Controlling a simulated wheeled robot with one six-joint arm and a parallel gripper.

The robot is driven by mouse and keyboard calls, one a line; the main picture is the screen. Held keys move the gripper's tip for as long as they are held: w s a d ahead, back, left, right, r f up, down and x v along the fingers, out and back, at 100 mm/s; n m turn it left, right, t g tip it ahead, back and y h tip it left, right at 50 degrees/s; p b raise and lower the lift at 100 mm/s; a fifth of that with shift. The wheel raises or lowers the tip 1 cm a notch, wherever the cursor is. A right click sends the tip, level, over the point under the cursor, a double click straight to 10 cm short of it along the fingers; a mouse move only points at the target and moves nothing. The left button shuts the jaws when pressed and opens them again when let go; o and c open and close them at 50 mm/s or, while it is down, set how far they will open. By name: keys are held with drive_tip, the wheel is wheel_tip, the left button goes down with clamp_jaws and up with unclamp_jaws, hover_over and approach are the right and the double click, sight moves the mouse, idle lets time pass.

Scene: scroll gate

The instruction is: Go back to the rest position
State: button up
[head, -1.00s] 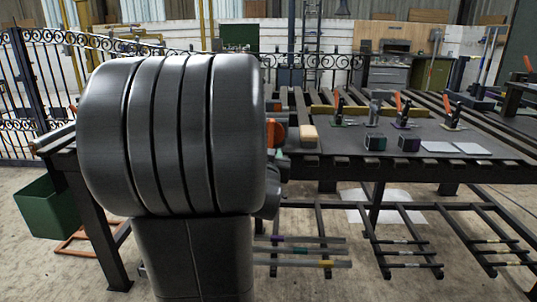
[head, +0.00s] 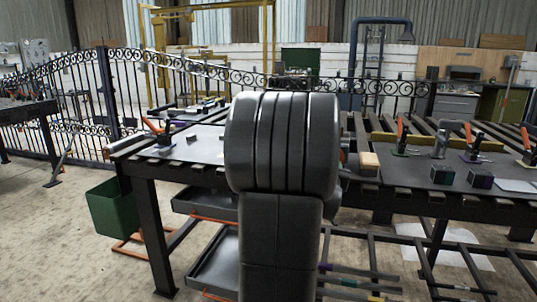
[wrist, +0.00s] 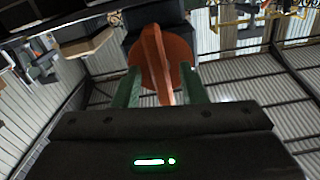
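My gripper (wrist: 160,82) shows in the wrist view as two green fingers standing apart above a dark body with a green light. An orange-brown disc with an upright fin (wrist: 153,50) appears between the fingers. I cannot tell whether the fingers press on it or it lies behind them. In the head view my large dark ribbed arm fills the middle and hides the gripper.
A dark workbench (head: 420,178) stands at right with a tan block (head: 369,160), dark cubes (head: 443,175) and orange-handled clamps. A bench with trays (head: 205,202) and a green bin (head: 113,208) stand left of my arm. A scrolled iron gate (head: 75,95) runs behind. Concrete floor is open at front left.

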drive_tip(key=x, duration=0.4)
drive_tip(key=shift+w+d, duration=0.1)
drive_tip(key=shift+w, duration=0.2)
drive_tip(key=shift+s, duration=0.15)
drive_tip(key=v, duration=1.4)
drive_tip(key=x, duration=1.4)
drive_tip(key=shift+r+n+p, duration=0.2)
drive_tip(key=shift+n+p, duration=0.2)
drive_tip(key=shift+p, duration=0.25)
drive_tip(key=shift+r+n+p, duration=0.1)
drive_tip(key=shift+n+p, duration=0.6)
drive_tip(key=shift+p, duration=0.15)
drive_tip(key=n+p, duration=0.4)
drive_tip(key=p, duration=0.2)
drive_tip(key=shift+d+n, duration=0.1)
drive_tip(key=shift+n, duration=0.2)
drive_tip(key=b+v, duration=0.1)
drive_tip(key=v, duration=1.2)
drive_tip(key=shift+f, duration=0.2)
